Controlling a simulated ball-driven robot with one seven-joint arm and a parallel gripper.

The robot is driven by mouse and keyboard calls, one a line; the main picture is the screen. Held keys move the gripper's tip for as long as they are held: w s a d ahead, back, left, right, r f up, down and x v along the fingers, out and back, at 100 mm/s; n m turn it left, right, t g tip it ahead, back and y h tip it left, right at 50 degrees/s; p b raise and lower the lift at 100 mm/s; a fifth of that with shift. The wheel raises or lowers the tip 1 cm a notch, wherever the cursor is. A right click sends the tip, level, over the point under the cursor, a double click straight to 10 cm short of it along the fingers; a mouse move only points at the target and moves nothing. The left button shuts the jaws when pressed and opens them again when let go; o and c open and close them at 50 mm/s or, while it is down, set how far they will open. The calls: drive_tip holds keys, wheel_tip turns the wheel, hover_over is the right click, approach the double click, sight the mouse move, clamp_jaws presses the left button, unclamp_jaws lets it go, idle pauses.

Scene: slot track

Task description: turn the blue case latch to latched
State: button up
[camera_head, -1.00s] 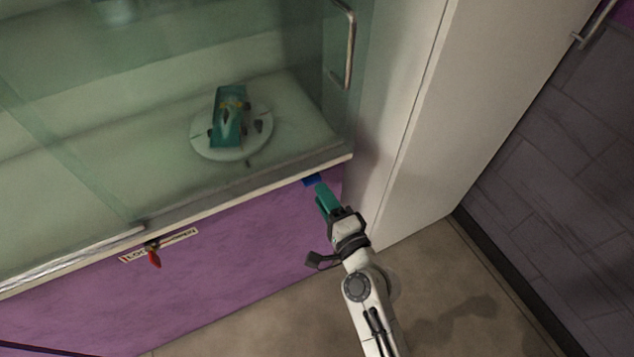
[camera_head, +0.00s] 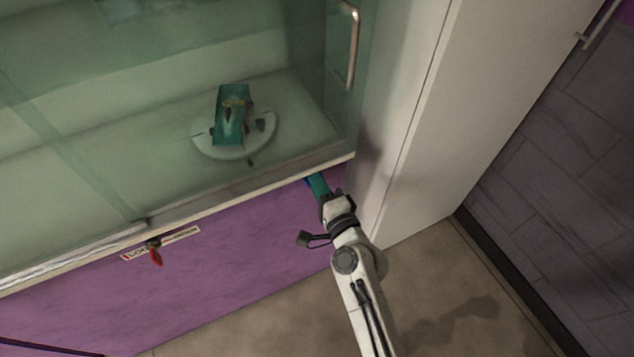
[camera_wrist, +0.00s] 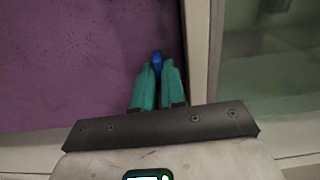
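The blue case latch (camera_wrist: 156,60) is a small blue handle on the purple panel under the glass case, close to the panel's right end. In the head view only a sliver of it (camera_head: 308,183) shows beside my gripper's teal fingers. My gripper (camera_head: 317,180) reaches up to it from below. In the wrist view the two teal fingertips (camera_wrist: 156,68) lie on either side of the latch with hardly any gap, and appear shut on it. The latch's base and any marking near it are hidden.
A red latch (camera_head: 155,255) with a label plate (camera_head: 182,234) sits further left on the purple panel. The glass case holds a teal model car (camera_head: 231,118) on a round white stand (camera_head: 207,148). A pale cabinet side (camera_head: 420,150) stands close right of my arm.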

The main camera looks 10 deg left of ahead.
clamp_jaws()
drive_tip(key=shift+f+n, duration=0.1)
drive_tip(key=shift+n, duration=0.2)
drive_tip(key=shift+n+b, duration=5.4)
drive_tip(key=shift+n, duration=3.2)
drive_tip(key=o, duration=0.6)
unclamp_jaws()
drive_tip(key=shift+c, duration=0.2)
